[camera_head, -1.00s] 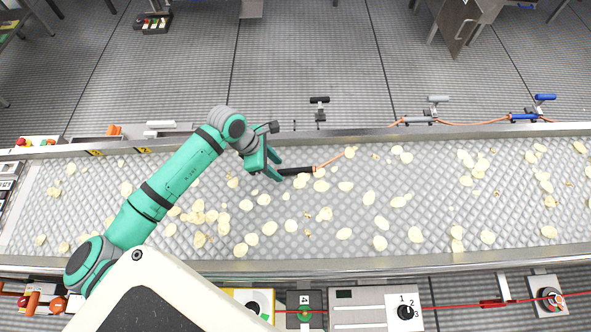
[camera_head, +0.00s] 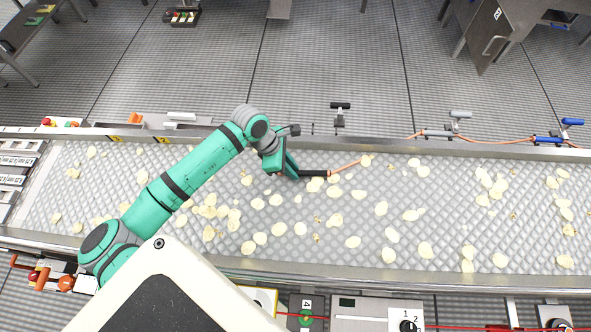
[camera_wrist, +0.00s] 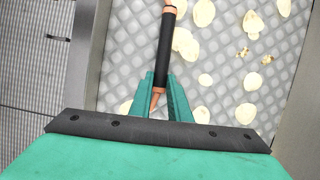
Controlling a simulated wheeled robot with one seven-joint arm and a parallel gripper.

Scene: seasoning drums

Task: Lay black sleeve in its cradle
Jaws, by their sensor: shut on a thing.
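The black sleeve (camera_head: 314,173) lies over the chip-strewn conveyor in the head view, with orange line running from its right end. In the wrist view the sleeve (camera_wrist: 165,42) runs up and away from my gripper (camera_wrist: 160,84), with an orange end between the fingers. My gripper (camera_head: 298,172) is shut on the sleeve's left end. I cannot tell whether the sleeve touches the belt. A cradle with a black handle (camera_head: 340,105) stands on the far rail, up and right of my gripper, with no sleeve in it.
On the far rail to the right, a grey sleeve (camera_head: 437,133) and a blue sleeve (camera_head: 547,140) sit by their like-coloured handles, with orange line between them. The belt (camera_head: 330,205) carries many scattered pale chips. The far rail (camera_head: 390,146) is a raised metal edge.

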